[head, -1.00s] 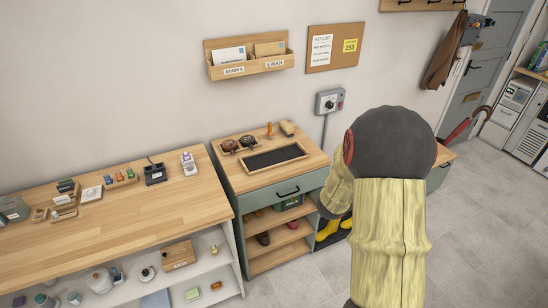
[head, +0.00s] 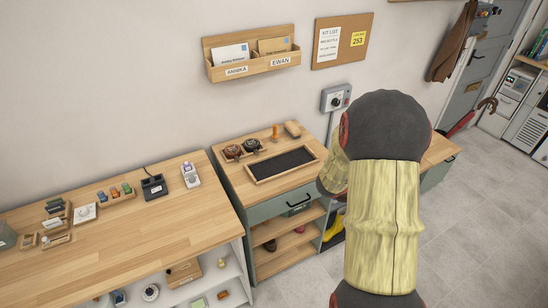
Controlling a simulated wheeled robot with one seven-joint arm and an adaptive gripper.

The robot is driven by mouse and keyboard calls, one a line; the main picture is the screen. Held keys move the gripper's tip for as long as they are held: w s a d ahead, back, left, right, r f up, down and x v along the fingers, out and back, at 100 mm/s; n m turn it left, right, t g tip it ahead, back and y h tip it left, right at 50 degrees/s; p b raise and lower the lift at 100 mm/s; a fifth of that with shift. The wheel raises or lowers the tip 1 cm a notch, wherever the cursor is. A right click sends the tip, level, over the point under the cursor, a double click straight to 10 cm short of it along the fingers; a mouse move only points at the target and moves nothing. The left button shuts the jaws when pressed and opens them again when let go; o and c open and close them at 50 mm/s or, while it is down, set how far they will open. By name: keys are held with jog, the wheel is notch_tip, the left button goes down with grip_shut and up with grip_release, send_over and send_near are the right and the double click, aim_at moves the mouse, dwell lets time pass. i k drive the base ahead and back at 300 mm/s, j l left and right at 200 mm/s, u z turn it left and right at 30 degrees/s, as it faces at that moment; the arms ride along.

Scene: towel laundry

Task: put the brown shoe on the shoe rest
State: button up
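A small dark brown shoe-like shape (head: 270,245) is on an open shelf of the green-grey cabinet, partly in shadow. A smaller reddish item (head: 300,229) is to its right; I cannot tell what it is. A wooden-framed tray with a dark inlay (head: 283,164) lies on the cabinet top; it may be the shoe rest, but nothing labels it. The tray looks empty. My arm fills the right middle of the head view, and its far end is beside the cabinet's right side. My gripper is not visible.
Two dark round items (head: 242,149), a wooden-handled tool (head: 275,133) and a brush (head: 292,129) are behind the tray. Yellow boots (head: 334,229) stand right of the cabinet, partly behind my arm. A wooden workbench (head: 135,233) with small items is at left. Floor is clear at right.

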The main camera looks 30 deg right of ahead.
aim_at(283, 163)
jog(key=i, duration=0.95)
